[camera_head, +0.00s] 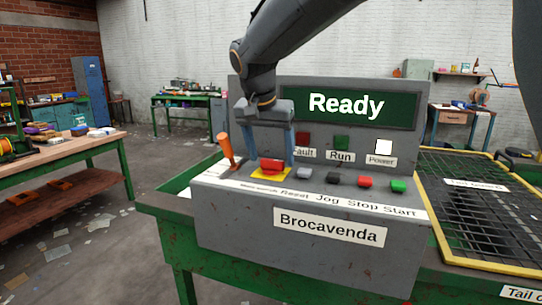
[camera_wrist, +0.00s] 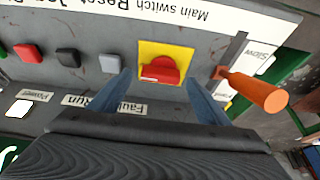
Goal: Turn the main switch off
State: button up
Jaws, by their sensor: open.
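The main switch (camera_head: 271,165) is a red knob on a yellow plate, on the sloped top of the grey control console (camera_head: 225,205). In the wrist view the red knob (camera_wrist: 160,70) lies between my two finger ends, with a gap on each side. My gripper (camera_head: 266,158) is open and points down at the switch, one blue finger on either side. No contact with the knob shows. The display (camera_head: 347,106) reads "Ready", and the Power lamp (camera_head: 384,147) is white and looks lit.
An orange-handled lever (camera_head: 226,148) stands close left of my gripper. Grey (camera_head: 304,173), black (camera_head: 333,178), red (camera_head: 365,182) and green (camera_head: 398,185) buttons run to the right of the switch. A mesh-covered, yellow-framed section (camera_head: 480,200) is at the right.

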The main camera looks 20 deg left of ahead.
jog(key=shift+w+f, duration=0.25)
jog(key=shift+f, duration=0.45)
jog(key=c, duration=1.1)
jog(key=shift+o, duration=0.2)
